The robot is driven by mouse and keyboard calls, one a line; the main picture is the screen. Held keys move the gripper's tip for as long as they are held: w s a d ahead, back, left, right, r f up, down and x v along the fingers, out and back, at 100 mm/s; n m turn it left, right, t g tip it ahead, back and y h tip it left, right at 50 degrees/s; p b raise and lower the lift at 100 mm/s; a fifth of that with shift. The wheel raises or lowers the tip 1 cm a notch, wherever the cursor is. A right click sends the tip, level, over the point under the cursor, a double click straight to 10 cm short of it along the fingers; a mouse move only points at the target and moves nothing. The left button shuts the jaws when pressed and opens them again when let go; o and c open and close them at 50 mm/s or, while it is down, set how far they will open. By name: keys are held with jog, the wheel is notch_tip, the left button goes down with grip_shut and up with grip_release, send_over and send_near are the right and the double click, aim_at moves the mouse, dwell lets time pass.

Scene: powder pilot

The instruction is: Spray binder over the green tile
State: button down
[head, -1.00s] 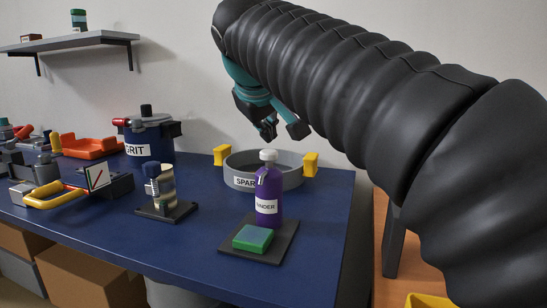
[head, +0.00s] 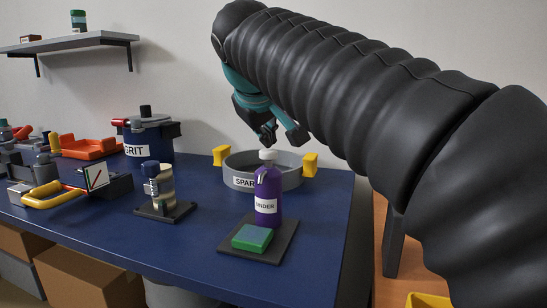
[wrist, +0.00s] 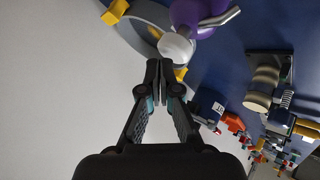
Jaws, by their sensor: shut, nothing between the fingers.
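The purple binder bottle (head: 268,190) with a white cap stands upright on a dark square plate (head: 283,246). The green tile (head: 252,238) lies flat on that plate, just in front of the bottle. My gripper (head: 269,140) is above and close to the bottle's white cap, but a gap to it is hard to judge. In the wrist view the fingertips (wrist: 159,68) are together and empty, near the white cap (wrist: 176,48) and the purple bottle body (wrist: 195,15). The tile is hidden in the wrist view.
A grey round pan (head: 290,175) with yellow handles stands behind the bottle. A beige jar device (head: 160,187) sits on a small dark plate to the left. A blue GRIT pot (head: 148,140) and an orange tray (head: 88,147) are farther back left. The blue table front is clear.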

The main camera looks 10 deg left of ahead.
aim_at(267, 150)
jog(key=shift+f+b, duration=0.3)
jog(key=shift+f, duration=0.2)
dwell(0.4)
jog(key=shift+r, duration=0.15)
jog(key=shift+r+p, duration=1)
jog(key=shift+p, duration=0.15)
notch_tip(267, 150, up, 2)
jog(key=shift+r+p, duration=0.1)
jog(key=shift+p, duration=1.05)
notch_tip(267, 150, up, 4)
jog(key=shift+f, duration=0.15)
jog(key=shift+s, duration=0.1)
